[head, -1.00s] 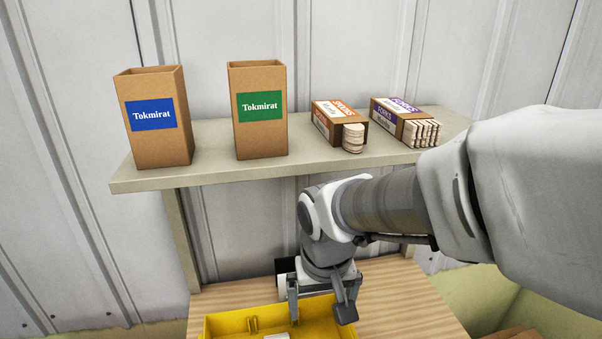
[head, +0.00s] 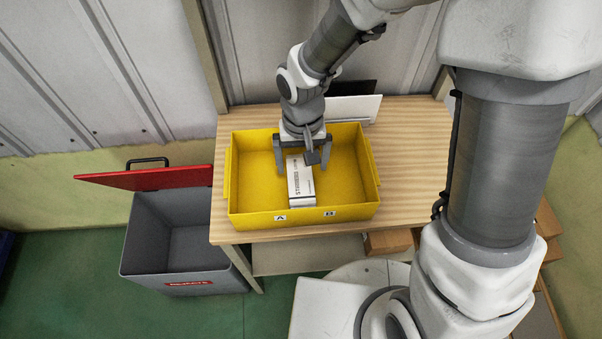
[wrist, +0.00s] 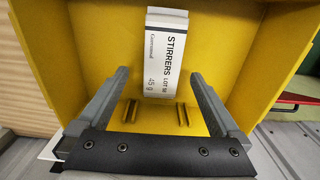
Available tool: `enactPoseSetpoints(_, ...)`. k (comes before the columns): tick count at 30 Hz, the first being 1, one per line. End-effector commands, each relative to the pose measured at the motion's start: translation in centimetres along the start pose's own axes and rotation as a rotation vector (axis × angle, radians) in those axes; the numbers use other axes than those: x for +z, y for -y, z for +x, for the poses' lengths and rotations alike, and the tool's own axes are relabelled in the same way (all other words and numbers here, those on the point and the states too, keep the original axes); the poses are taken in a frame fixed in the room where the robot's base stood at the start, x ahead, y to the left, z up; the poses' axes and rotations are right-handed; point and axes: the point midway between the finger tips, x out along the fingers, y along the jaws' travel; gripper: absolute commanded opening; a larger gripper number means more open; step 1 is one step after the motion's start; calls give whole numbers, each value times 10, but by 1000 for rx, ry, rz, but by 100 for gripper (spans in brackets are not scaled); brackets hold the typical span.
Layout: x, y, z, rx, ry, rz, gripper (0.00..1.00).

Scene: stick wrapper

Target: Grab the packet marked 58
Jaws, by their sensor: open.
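A white packet (head: 300,183) printed STIRRERS lies in the yellow bin, near its middle. My gripper (head: 303,165) is over the bin, pointing down. Its two fingers are spread apart and empty in the wrist view (wrist: 159,76). The packet lies ahead of the fingertips there, with its near end reaching toward the gap between them. In the head view the gripper hides the packet's far end.
The yellow bin (head: 246,174) has upright walls and labels A and B on its front. It stands on a wooden table (head: 420,150), clear on the right. A grey reject box (head: 180,262) with an open red lid (head: 150,179) stands on the floor at left.

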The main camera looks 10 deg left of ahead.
Motion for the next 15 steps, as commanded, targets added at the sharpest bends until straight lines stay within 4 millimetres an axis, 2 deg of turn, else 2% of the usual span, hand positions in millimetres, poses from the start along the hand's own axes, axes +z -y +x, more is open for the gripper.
enactPoseSetpoints(9, 2, 4, 42, 1, 3, -1, 100)
enactPoseSetpoints(15, 2, 4, 51, 0, 0, 0, 100)
